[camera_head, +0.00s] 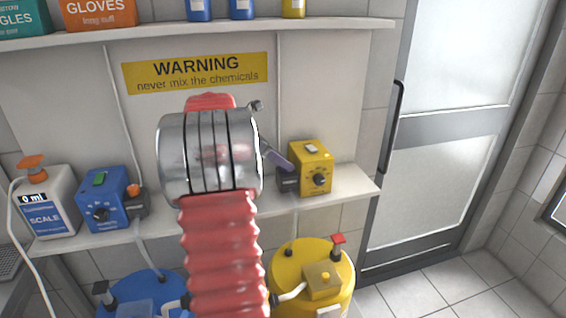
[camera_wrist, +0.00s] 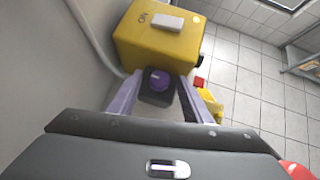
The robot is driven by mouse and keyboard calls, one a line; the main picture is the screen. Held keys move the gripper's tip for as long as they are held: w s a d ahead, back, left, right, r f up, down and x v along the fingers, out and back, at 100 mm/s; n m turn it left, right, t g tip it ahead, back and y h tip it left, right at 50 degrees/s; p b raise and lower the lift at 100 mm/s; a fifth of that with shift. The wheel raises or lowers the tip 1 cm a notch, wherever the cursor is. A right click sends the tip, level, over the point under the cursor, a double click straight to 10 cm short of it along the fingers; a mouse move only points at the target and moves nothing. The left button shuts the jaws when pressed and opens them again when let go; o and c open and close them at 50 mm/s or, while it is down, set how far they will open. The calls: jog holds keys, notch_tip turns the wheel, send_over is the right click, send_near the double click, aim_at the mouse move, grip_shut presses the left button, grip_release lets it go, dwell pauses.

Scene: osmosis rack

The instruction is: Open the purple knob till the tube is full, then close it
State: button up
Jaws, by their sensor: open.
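The purple knob (camera_wrist: 159,80) sits on a dark block on the side of the yellow box (camera_wrist: 158,36) in the wrist view. My gripper (camera_wrist: 160,90) is open, with one purple finger on each side of the knob; I cannot tell whether they touch it. In the head view the yellow box (camera_head: 311,168) stands on the lower shelf, and a finger of my gripper (camera_head: 277,157) reaches its left side. The knob is hidden there behind my arm and gripper. I cannot make out a tube being filled.
A blue box (camera_head: 101,198) and a white SCALE bottle (camera_head: 48,205) reading 0 ml stand on the lower shelf (camera_head: 352,190). A yellow tank (camera_head: 290,262) and a blue tank (camera_head: 140,290) stand below. A door (camera_head: 445,120) is at right, with clear floor before it.

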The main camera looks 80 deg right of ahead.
jog(key=shift+s+d+f, duration=0.3)
jog(key=shift+s+f, duration=0.05)
jog(key=shift+f, duration=0.15)
jog(key=shift+c, duration=0.4)
jog(key=c, duration=1)
jog(key=shift+m, duration=0.3)
jog(key=shift+w+d+m+g+y, duration=0.15)
jog(key=shift+m+g+y, duration=0.25)
jog(key=shift+m+y, duration=0.3)
jog(key=shift+s+d+m+g+y, duration=0.1)
jog(key=shift+m+g+y, duration=0.35)
jog(key=shift+m, duration=0.45)
jog(key=shift+m+g+y, duration=0.25)
jog(key=shift+m+y, duration=0.6)
jog(key=shift+m, duration=0.15)
